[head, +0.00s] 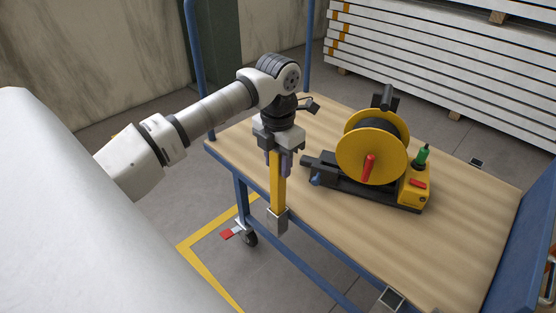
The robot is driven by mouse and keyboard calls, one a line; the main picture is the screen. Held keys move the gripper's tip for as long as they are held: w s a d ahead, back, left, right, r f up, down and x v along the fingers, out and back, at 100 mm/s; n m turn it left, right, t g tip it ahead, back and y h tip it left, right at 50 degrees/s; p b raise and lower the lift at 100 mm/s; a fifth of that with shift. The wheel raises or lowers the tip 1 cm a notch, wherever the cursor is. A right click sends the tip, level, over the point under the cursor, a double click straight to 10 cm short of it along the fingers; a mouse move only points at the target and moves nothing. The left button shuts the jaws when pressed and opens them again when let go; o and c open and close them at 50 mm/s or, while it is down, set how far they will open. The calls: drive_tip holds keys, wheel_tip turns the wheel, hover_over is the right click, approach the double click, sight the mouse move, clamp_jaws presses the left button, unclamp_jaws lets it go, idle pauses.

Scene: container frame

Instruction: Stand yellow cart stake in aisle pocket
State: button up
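The yellow cart stake (278,190) is upright below my gripper (278,168), at the near left edge of the cart deck. My gripper points down with its fingers on both sides of the stake's upper part and appears shut on it. The stake's lower end meets a grey metal pocket (279,222) on that edge. It looks to be in or directly over the pocket; I cannot tell how deep.
On the wooden cart deck (330,225), a yellow reel (365,150) on a dark base stands close to the right of my gripper. Another pocket (392,298) is at the near edge and one (477,162) at the far edge. A blue post (195,60) rises at the back left.

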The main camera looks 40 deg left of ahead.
drive_tip(key=shift+o, duration=1)
